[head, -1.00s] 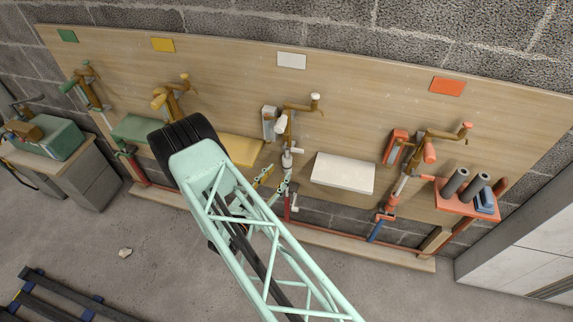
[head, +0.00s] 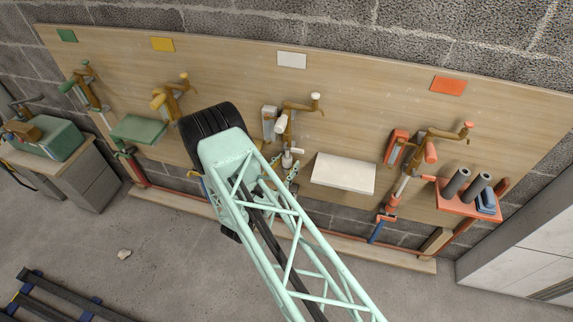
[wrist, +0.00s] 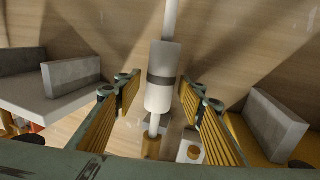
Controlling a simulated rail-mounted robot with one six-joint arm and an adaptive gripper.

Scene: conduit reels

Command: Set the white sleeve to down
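The white sleeve (wrist: 160,78) is a white cylinder with a grey band, around a thin pale rod in the wrist view. It also shows small on the white station in the head view (head: 287,160). My gripper (wrist: 160,95) is open, with one ribbed yellow finger pad on each side of the lower part of the sleeve. There are visible gaps on both sides, and I cannot tell how deep the sleeve sits between the fingers. In the head view, my arm hides most of my gripper.
A white shelf (head: 343,173) stands out right of the white station. The red-orange station (head: 408,180) is farther right, with a shelf (head: 455,203) holding dark cylinders. The yellow (head: 168,100) and green (head: 85,85) stations are left. The board (head: 350,125) lies behind.

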